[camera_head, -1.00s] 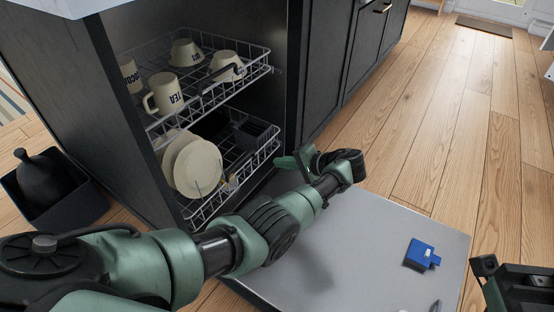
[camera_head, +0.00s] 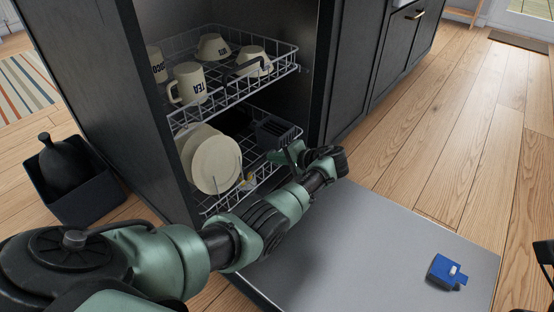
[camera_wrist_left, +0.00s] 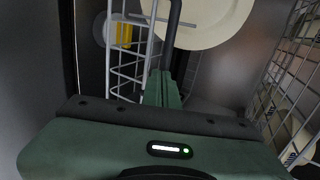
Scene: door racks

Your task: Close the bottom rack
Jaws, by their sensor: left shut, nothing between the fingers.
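The bottom rack (camera_head: 270,171), a white wire basket with plates (camera_head: 217,165), sits partly out of the dishwasher, above the lowered grey door (camera_head: 350,245). My left gripper (camera_head: 285,156) is at the rack's front edge in the head view, shut and empty. In the left wrist view, the gripper's shut fingers (camera_wrist_left: 165,88) point at the rack's wires (camera_wrist_left: 128,62), close beside a plate (camera_wrist_left: 205,22). I cannot tell whether they touch the wires. Only a dark piece of what looks like my right gripper (camera_head: 545,252) shows at the right edge; its fingers are not clear.
The upper rack (camera_head: 240,92) holds cups and is also pulled out, above my left gripper. A blue object (camera_head: 445,272) lies on the door's right part. A dark bin (camera_head: 85,195) stands left of the dishwasher. The wooden floor (camera_head: 440,130) at right is clear.

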